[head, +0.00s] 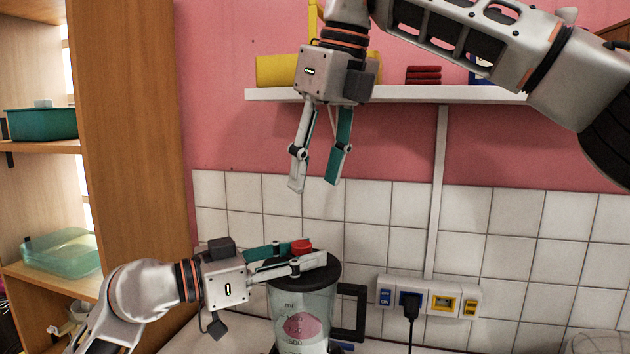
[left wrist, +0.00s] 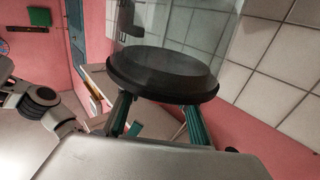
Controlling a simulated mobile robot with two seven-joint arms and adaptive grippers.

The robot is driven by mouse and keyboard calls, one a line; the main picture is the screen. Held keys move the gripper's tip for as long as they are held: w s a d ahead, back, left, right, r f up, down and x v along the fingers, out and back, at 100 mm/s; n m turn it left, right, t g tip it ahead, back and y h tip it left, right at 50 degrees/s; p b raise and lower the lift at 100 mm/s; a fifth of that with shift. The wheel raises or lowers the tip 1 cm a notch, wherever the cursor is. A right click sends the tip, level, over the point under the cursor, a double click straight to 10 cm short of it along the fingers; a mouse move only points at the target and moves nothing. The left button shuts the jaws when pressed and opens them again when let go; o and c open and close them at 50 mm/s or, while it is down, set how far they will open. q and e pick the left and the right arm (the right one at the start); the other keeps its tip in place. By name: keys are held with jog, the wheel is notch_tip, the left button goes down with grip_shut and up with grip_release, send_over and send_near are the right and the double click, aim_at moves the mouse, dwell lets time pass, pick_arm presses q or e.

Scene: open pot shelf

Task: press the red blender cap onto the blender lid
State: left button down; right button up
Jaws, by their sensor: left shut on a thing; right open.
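The red blender cap (head: 301,246) shows at the top of the blender, over the black blender lid (head: 322,271). My left gripper (head: 314,252) reaches in from the left, low over the lid, and is shut on the cap between its teal and silver fingers. The fingers partly hide the cap, and I cannot tell whether it touches the lid. The lid (left wrist: 163,72) fills the middle of the left wrist view, with the fingers running toward it; the cap is hidden there. My right gripper (head: 314,187) hangs above the blender, open and empty.
The clear blender jar (head: 310,308) stands upright, its dark handle (head: 360,312) on the right. A socket strip (head: 428,296) with a black plug is on the tiled wall. A white shelf (head: 400,96) runs behind my right gripper. A wooden shelf unit (head: 125,130) stands at left.

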pick_arm(q)
jog(key=c, duration=1.3)
grip_release()
jog(key=v, duration=1.2)
